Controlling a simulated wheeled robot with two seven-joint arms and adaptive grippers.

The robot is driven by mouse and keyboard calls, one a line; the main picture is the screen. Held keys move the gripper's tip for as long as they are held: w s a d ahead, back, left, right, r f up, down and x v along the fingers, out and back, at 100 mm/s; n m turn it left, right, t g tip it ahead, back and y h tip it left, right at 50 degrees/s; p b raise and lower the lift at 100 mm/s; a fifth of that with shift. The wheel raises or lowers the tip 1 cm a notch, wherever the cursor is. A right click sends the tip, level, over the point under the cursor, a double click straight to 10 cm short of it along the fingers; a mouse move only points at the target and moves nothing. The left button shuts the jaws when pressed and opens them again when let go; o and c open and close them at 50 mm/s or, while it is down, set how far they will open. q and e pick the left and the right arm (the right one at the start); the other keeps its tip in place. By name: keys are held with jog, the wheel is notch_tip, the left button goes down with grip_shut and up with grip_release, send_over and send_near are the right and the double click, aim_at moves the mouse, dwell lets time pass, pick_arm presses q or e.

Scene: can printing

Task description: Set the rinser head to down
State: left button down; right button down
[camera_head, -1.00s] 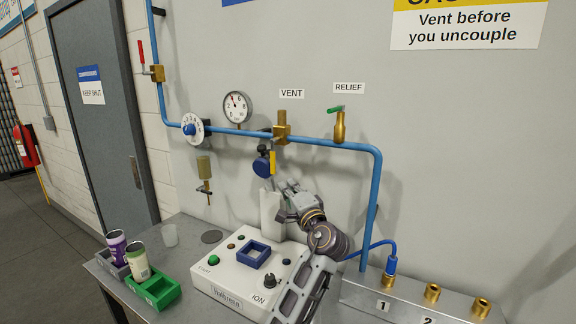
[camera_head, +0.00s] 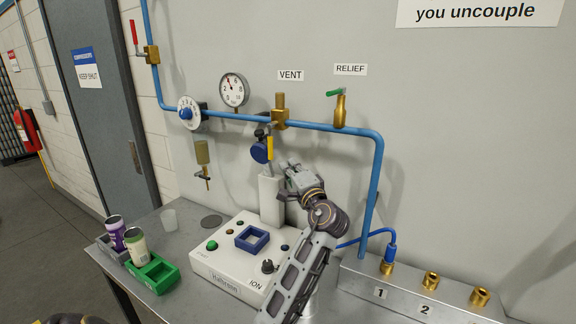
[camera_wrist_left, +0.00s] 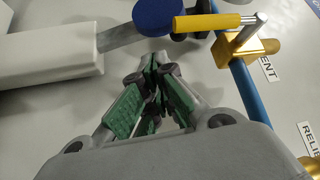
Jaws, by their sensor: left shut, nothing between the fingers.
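The rinser is a white box (camera_head: 225,268) on the table with a white post (camera_head: 271,200) at its back. Its head, a blue disc (camera_head: 260,152), is raised above the post on a grey bar, which shows in the left wrist view (camera_wrist_left: 119,37). The blue disc also shows at the top of that view (camera_wrist_left: 160,13). My left gripper (camera_head: 287,170) is shut and empty, just right of the post top and below the head. In the wrist view its fingertips (camera_wrist_left: 151,78) are close to the bar, with contact unclear.
The yellow-handled vent valve (camera_wrist_left: 238,40) and blue pipe (camera_head: 225,116) are close behind the head. A square blue holder (camera_head: 251,238) sits on the rinser. Brass couplings (camera_head: 430,280) stand at the right.

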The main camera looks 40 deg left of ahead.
pick_arm(q)
jog(key=shift+p+x, duration=1.2)
jog(key=shift+x, duration=3.2)
jog(key=shift+a, duration=0.1)
